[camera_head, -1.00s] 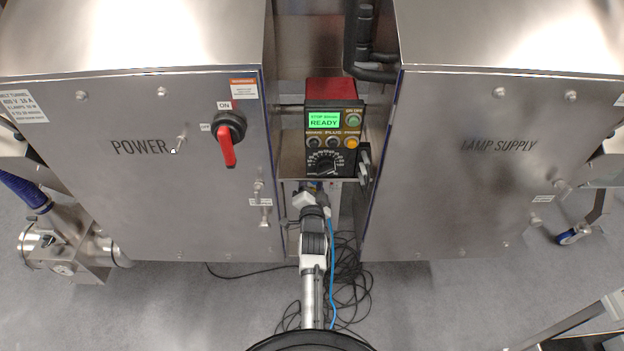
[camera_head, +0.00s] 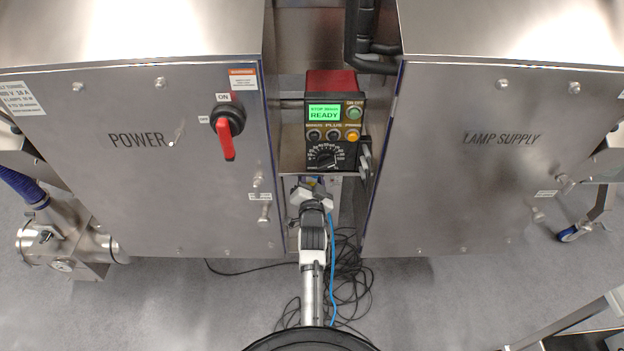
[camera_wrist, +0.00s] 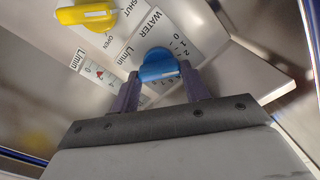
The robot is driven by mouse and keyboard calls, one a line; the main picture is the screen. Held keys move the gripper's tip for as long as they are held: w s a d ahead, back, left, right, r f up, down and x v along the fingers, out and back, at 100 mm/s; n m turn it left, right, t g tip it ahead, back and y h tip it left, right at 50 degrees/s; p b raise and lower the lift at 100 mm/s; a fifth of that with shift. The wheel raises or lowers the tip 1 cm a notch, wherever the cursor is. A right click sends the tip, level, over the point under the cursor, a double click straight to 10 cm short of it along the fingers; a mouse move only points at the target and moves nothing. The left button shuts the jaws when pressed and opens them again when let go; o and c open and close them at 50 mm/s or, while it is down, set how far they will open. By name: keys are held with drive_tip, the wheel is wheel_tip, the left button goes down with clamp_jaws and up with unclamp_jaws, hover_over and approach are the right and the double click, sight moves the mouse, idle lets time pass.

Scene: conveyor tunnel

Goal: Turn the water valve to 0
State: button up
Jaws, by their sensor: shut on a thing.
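The water valve is a blue knob (camera_wrist: 158,66) in the middle of the wrist view, on a plate (camera_wrist: 172,28) marked WATER with a printed number scale. My gripper (camera_wrist: 160,84) has its two dark fingers on either side of the knob and is shut on it. The 0 mark shows above and to the right of the knob. The knob's exact setting cannot be read. In the head view my gripper is below the control box, between the two cabinets, and my wrist hides the knob.
A yellow valve knob (camera_wrist: 84,14) sits at the upper left of the wrist view, with SHUT and OPEN labels. The POWER cabinet (camera_head: 120,200) and LAMP SUPPLY cabinet (camera_head: 470,200) flank the arm closely. The control box (camera_head: 334,122) reads READY. Cables (camera_head: 350,270) lie on the floor.

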drive_tip(key=n+b, duration=0.1)
drive_tip(key=n, duration=0.3)
drive_tip(key=n+b, duration=0.1)
drive_tip(key=n, duration=0.3)
drive_tip(key=shift+a+r+n, duration=0.15)
drive_tip(key=shift+n, duration=0.15)
drive_tip(key=shift+w, duration=0.1)
idle(0.4)
drive_tip(key=o, duration=0.7)
drive_tip(key=shift+s, duration=0.2)
